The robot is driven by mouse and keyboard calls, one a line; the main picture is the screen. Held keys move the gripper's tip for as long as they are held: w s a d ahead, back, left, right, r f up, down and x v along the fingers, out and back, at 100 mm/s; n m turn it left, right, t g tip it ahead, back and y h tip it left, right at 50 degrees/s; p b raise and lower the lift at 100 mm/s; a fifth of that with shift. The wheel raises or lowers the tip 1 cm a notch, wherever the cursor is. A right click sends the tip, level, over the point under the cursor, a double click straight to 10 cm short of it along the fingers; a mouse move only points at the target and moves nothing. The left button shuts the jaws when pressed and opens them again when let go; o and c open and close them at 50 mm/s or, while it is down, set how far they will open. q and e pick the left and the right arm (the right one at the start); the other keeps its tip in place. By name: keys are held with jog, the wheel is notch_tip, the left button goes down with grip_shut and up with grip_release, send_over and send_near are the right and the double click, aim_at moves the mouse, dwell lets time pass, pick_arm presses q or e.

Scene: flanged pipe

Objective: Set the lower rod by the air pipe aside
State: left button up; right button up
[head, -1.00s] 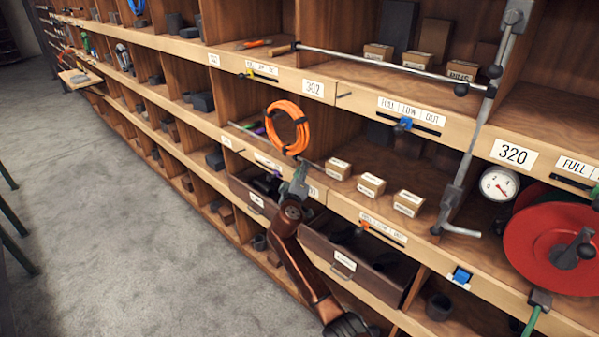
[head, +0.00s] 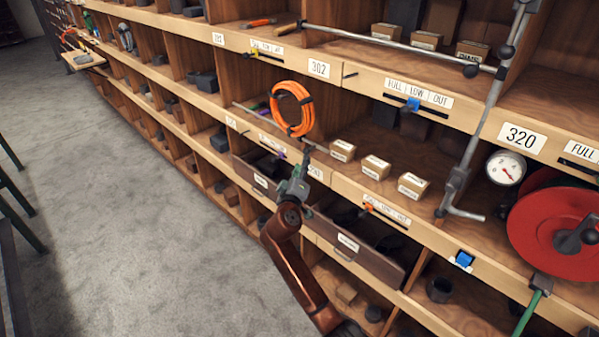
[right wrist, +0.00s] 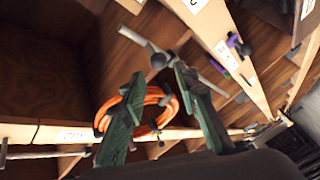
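A thin grey rod (head: 250,111) runs along the front of the middle shelf, partly behind the orange coil (head: 292,109). In the right wrist view, a grey rod (right wrist: 138,41) with a dark knob crosses just beyond the fingertips. My right gripper (head: 305,157) is just below the coil, at the shelf front. In the right wrist view its two green fingers (right wrist: 159,75) are apart, with nothing seen held between them. Contact with the rod cannot be told. A grey upright pipe (head: 481,128) with a bent foot stands further right. My left gripper is not in view.
A longer rod (head: 400,48) spans the upper shelf to the pipe. Several small boxes (head: 376,167) sit right of the gripper. An open drawer (head: 345,240) juts out below. A gauge (head: 506,168) and a red reel (head: 560,230) are at the right.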

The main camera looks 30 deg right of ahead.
jog(key=shift+v, duration=1.55)
jog(key=s+f+n+g+y, duration=0.2)
jog(key=s+f+y, duration=0.1)
jog(key=f, duration=1.8)
jog(key=s+f+n+g+y, duration=0.1)
jog(key=s+f+g+y, duration=0.15)
jog(key=f, duration=1.75)
jog(key=s+a+f+g+y, duration=0.1)
jog(key=s+f, duration=0.4)
jog(key=f, duration=0.3)
jog(key=s+f+g+y, duration=0.1)
jog(key=s+f, duration=0.4)
jog(key=f, duration=0.3)
jog(key=s+f+m+g+y, duration=0.1)
jog(key=s+f+g, duration=0.1)
jog(key=s+f, duration=1.05)
jog(key=s+f+m+g+y, duration=0.1)
jog(key=s+f+g, duration=0.1)
jog(key=s+f, duration=1.05)
jog(key=s+f+m+g, duration=0.1)
jog(key=s, duration=1.6)
jog(key=s+a+f+m+g+y, duration=0.1)
jog(key=s+f+m+g, duration=0.1)
jog(key=s, duration=1.5)
jog(key=shift+s+a+f, duration=0.2)
jog(key=shift+s+f, duration=0.1)
jog(key=shift+s, duration=0.05)
